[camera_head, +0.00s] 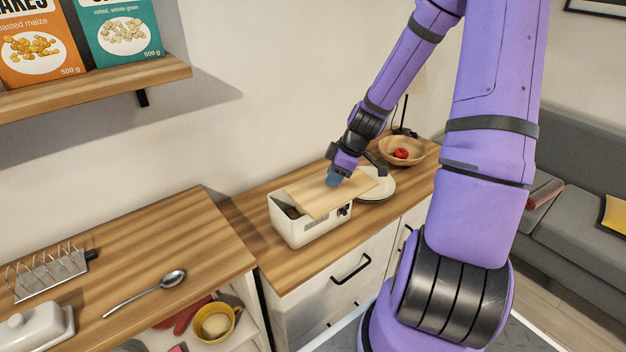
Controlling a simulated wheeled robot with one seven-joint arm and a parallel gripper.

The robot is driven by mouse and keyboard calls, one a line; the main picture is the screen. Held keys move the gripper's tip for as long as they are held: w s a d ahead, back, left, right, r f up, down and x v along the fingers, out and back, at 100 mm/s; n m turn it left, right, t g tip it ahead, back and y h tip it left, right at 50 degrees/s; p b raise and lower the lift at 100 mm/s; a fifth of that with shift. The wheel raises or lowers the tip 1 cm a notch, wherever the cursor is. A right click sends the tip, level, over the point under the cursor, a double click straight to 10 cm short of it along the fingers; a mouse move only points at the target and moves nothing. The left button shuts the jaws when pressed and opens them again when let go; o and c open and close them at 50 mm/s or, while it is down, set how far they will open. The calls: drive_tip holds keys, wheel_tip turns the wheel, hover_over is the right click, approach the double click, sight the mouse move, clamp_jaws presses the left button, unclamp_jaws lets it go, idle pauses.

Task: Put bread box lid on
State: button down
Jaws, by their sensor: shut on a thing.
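The bread box (309,229) is a white bin on the wooden counter in the head view. The bread box lid (313,194) is a flat light-wood board lying over the box's top, turned and shifted to the right. The box's left end shows open, with a dark inside. My gripper (334,180) is above the lid and shut on it, with a small blue part visible at the grip. The fingertips are small in the picture. I cannot tell whether the lid touches the box rim.
A white plate (376,187) is just right of the box, partly under the lid's side. A wooden bowl (417,153) with a red fruit stands farther back. A spoon (145,292) and toast rack (45,274) lie on the left counter. A shelf (95,85) overhangs the upper left.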

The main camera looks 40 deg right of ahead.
sight(314, 177)
drive_tip(key=w, duration=0.2)
drive_tip(key=w+a, duration=0.1)
drive_tip(key=w, duration=0.1)
drive_tip(key=w+a, duration=0.1)
drive_tip(key=w, duration=0.1)
drive_tip(key=shift+w+a+f, duration=0.1)
drive_tip(key=shift+a+f, duration=0.1)
drive_tip(key=shift+f, duration=1.85)
drive_tip(key=shift+f, duration=0.15)
drive_tip(key=c, duration=0.9)
unclamp_jaws()
drive_tip(key=shift+o, duration=0.2)
drive_tip(key=v, duration=1.2)
drive_tip(key=s+a+r+m+t+h, duration=0.1)
drive_tip(key=s+a+r+m+h, duration=0.15)
drive_tip(key=s+a+r, duration=0.65)
drive_tip(key=s+a+r+m+h, duration=0.1)
drive_tip(key=s+a+r+m, duration=0.4)
drive_tip(key=r, duration=0.7)
drive_tip(key=s+a+r+m+t, duration=0.1)
drive_tip(key=s+a+r, duration=0.1)
drive_tip(key=s, duration=0.7)
drive_tip(key=shift+a+r, duration=0.2)
drive_tip(key=shift+r, duration=0.1)
